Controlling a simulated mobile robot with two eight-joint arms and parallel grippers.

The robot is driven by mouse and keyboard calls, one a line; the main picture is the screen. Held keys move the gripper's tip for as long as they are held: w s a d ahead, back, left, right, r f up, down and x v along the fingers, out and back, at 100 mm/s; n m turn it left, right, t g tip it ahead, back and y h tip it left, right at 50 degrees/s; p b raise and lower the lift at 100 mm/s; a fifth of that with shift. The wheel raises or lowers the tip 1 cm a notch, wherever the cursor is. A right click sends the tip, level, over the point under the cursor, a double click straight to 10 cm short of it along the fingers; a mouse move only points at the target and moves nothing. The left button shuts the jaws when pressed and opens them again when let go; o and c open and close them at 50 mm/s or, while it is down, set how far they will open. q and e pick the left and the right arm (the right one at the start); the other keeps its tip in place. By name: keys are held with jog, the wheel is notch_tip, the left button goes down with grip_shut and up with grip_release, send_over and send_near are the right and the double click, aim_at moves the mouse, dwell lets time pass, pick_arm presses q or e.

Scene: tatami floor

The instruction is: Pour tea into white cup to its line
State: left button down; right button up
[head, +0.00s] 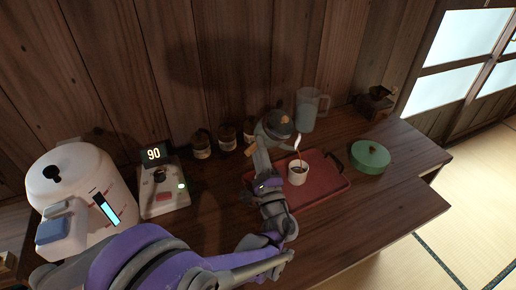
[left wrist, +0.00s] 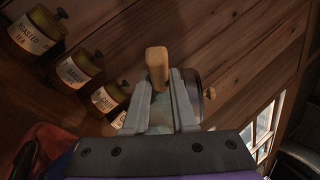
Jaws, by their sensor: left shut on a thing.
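The grey teapot (head: 279,124) is held tilted above the red tray (head: 322,193). Its pale spout (head: 297,142) points down over the white cup (head: 298,178), and a thin reddish-brown stream runs down into it. The cup stands upright on the tray with dark tea visible inside. I cannot make out its line or the exact level. My left gripper (head: 259,157) is shut on the teapot's wooden handle; the handle (left wrist: 156,62) shows between the fingers (left wrist: 160,100) in the left wrist view. My right gripper is not in view.
Several labelled tea jars (head: 227,138) line the wall. A scale (head: 163,195) reading 90 and a white water boiler (head: 80,190) stand left. A grinder (head: 375,101) is at the far right.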

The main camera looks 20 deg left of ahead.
pick_arm(q)
jog(key=shift+d+r+m+t+b, duration=0.25)
jog(key=shift+r+m+t, duration=0.25)
jog(key=shift+m+t, duration=0.25)
dwell(2.2)
jog(key=shift+f+b, duration=0.15)
jog(key=shift+b, duration=0.5)
jog(key=shift+s+a+n+g+p, duration=0.1)
jog(key=shift+n+g+p, duration=0.25)
jog(key=shift+g, duration=0.1)
jog(key=n+g, duration=0.1)
jog(key=n+g+p, duration=0.1)
jog(key=p, duration=0.1)
jog(key=shift+a+f+n+g, duration=0.25)
jog(key=shift+f+n+g, duration=0.05)
jog(key=shift+n+g, duration=0.1)
jog(key=n+g+h+p, duration=0.1)
jog(key=n+g+p, duration=0.1)
jog(key=p, duration=0.1)
jog(key=shift+f+h+p, duration=0.2)
jog(key=shift+h+p, duration=0.1)
jog(key=shift+h, duration=0.1)
jog(key=shift+d+f+n+g+h+p, duration=0.15)
jog(key=shift+n+g+h+p, duration=0.15)
jog(key=shift+g+p, duration=0.15)
jog(key=shift+f, duration=0.1)
